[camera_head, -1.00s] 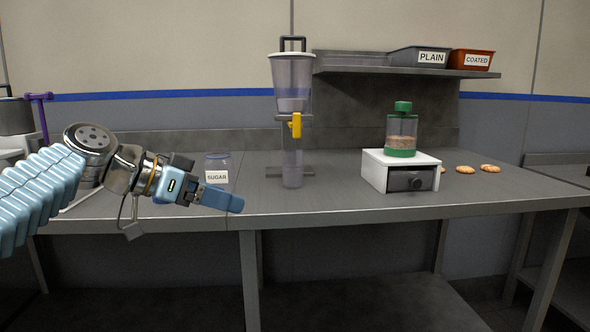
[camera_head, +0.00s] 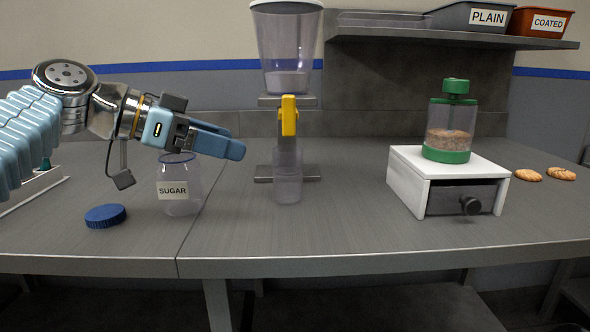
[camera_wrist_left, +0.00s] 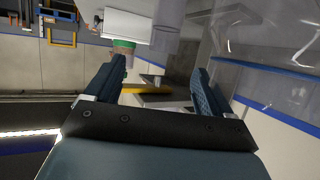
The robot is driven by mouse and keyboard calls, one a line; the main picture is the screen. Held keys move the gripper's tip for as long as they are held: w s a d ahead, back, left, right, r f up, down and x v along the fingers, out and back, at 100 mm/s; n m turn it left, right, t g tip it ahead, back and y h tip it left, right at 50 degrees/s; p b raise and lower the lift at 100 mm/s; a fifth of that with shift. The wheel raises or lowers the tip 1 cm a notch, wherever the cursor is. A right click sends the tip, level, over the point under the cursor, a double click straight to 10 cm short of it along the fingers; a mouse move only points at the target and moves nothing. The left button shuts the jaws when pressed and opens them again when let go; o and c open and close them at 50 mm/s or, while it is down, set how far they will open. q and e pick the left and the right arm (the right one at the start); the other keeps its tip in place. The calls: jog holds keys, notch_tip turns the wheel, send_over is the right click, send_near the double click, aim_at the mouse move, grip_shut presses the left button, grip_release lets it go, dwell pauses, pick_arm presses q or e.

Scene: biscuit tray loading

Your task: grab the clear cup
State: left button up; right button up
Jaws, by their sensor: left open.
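The clear cup (camera_head: 288,187) stands upright on the counter under the yellow tap (camera_head: 289,115) of a clear dispenser (camera_head: 287,40). My left gripper (camera_head: 238,148) is open and empty, to the left of the cup and at about the height of its rim in the head view. It is apart from the cup and in front of the top of the sugar jar (camera_head: 180,190). In the left wrist view, both fingers (camera_wrist_left: 155,90) are spread, with a yellow part beyond them. A large see-through surface fills the upper right there; I cannot tell which thing it is. My right gripper is not in view.
A blue lid (camera_head: 106,216) lies on the counter at left. A white box with a drawer (camera_head: 408,184) carries a green-capped clear container (camera_head: 452,115) at right. Biscuits (camera_head: 528,175) lie beyond it. The counter front between cup and box is clear.

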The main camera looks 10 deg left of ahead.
aim_at(297, 158)
pick_arm(q)
jog(key=x, duration=0.8)
jog(key=shift+w, duration=0.4)
jog(key=x, duration=0.4)
jog(key=p+x, duration=0.1)
jog(key=x, duration=0.1)
jog(key=shift+w+r, duration=0.15)
jog(key=shift+r, duration=0.15)
jog(key=shift+a, duration=0.1)
jog(key=shift+c, duration=0.3)
jog(key=c, duration=1)
